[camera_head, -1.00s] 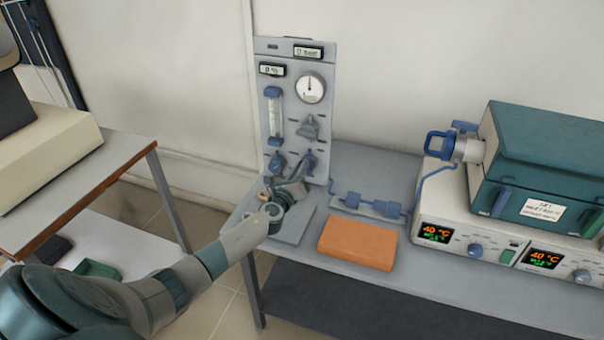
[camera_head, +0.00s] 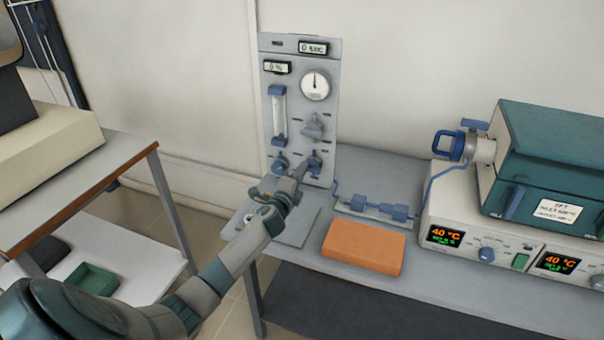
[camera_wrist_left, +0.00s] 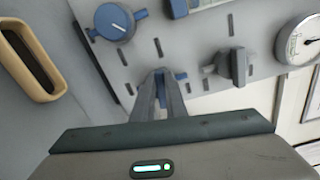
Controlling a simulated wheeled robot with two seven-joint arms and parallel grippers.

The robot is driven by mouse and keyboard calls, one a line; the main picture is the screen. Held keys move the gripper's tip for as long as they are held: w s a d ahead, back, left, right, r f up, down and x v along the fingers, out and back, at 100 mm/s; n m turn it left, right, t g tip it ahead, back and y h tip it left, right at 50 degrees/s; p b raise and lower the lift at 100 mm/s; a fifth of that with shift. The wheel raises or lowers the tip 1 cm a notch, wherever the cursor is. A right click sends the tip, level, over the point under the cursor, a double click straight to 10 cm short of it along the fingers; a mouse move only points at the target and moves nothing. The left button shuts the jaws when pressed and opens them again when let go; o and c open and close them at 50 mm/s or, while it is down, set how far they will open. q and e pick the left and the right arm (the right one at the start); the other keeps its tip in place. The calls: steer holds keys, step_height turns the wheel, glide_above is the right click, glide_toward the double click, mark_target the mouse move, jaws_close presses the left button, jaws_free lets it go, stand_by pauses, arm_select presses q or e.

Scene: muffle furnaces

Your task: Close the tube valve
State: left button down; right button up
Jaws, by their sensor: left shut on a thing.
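A grey upright panel (camera_head: 328,95) stands on the bench and carries several valves. My left gripper (camera_head: 306,166) reaches up to its lower right blue valve (camera_head: 315,161). In the left wrist view, my left gripper's fingers (camera_wrist_left: 158,82) are close together at this valve, shut on it. The fingers cover most of it, and only a little blue (camera_wrist_left: 181,76) shows beside them. I cannot read its handle angle. Another blue valve (camera_head: 280,162) is at the lower left, also in the wrist view (camera_wrist_left: 115,22). A grey knob (camera_head: 312,127) sits above. My right gripper is not in view.
A flowmeter (camera_head: 279,115) and a round gauge (camera_head: 315,85) are higher on the panel. An orange block (camera_head: 363,247) and blue tube fittings (camera_head: 378,205) lie to the right. A furnace (camera_head: 550,165) with a blue-handled port (camera_head: 458,147) stands further right.

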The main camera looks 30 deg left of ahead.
arm_select(q)
steer(key=shift+f+n, duration=0.25)
steer(key=shift+n, duration=0.75)
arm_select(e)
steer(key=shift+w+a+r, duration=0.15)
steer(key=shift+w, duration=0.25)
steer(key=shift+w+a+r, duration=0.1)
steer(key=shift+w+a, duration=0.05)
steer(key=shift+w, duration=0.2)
arm_select(q)
steer(key=c, duration=1.8)
jaws_free()
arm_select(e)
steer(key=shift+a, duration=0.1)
arm_select(q)
steer(key=shift+s, duration=0.15)
